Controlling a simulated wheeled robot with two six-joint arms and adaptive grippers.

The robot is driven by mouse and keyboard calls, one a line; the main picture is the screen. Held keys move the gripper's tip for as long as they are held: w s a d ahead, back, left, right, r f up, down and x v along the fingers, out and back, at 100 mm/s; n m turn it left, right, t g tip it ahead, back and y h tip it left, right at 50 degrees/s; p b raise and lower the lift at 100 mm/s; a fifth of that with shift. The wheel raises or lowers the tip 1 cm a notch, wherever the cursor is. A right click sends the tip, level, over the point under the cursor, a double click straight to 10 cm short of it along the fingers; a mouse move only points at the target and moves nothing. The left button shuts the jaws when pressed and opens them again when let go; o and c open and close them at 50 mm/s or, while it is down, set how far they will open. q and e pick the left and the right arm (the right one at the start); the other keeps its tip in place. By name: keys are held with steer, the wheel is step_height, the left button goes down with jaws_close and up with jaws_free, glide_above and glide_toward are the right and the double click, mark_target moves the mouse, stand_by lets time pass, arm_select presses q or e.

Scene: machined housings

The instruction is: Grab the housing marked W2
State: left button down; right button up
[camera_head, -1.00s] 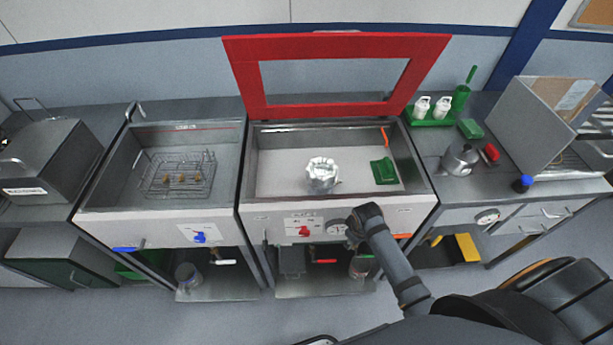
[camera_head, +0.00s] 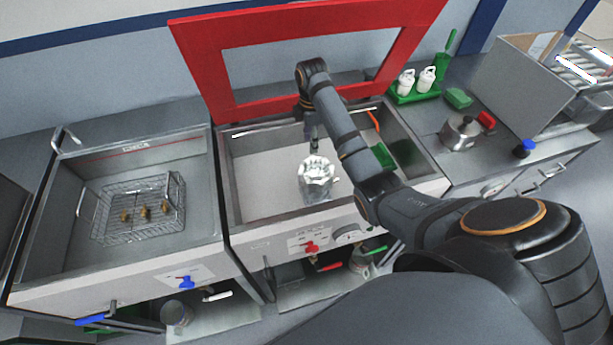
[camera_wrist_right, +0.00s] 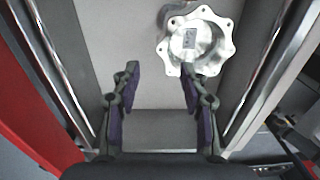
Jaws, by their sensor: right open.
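A silvery machined housing (camera_head: 316,182) with a lobed flange stands in the middle basin. In the right wrist view the housing (camera_wrist_right: 205,45) is at the top, right of centre, with a small grey plate on its face whose marking I cannot read. My right gripper (camera_head: 314,145) points down over the basin, just behind the housing in the head view. In the wrist view its two fingers (camera_wrist_right: 160,70) are apart with nothing between them. The right fingertip overlaps the housing's lower edge in the picture; I cannot tell whether they touch. My left gripper is out of view.
The red framed lid (camera_head: 210,62) stands raised behind the basin. The basin walls (camera_head: 228,185) surround the housing, and a green item (camera_head: 384,156) lies at its right. A wire basket (camera_head: 140,228) sits in the left basin.

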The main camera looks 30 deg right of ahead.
mark_target(314, 158)
steer(key=shift+d+f, duration=0.1)
steer(key=shift+d, duration=0.05)
steer(key=shift+s+d+f+p, duration=0.1)
steer(key=shift+s+f+p, duration=0.4)
steer(key=shift+s+f, duration=0.4)
steer(key=shift+w+f, duration=0.2)
steer(key=shift+f, duration=0.4)
steer(key=shift+w+f, duration=0.2)
steer(key=shift+f, duration=0.35)
steer(key=shift+w+f, duration=0.2)
steer(key=shift+w, duration=0.05)
steer(key=shift+s+f+p, duration=0.2)
steer(key=shift+f+p, duration=0.45)
steer(key=shift+f, duration=0.2)
step_height(314, 158, down, 2)
steer(key=shift+s+d+f, duration=0.1)
steer(key=shift+f, duration=0.65)
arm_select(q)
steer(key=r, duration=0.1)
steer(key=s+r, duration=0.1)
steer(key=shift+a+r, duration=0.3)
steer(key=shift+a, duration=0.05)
arm_select(e)
jaws_close()
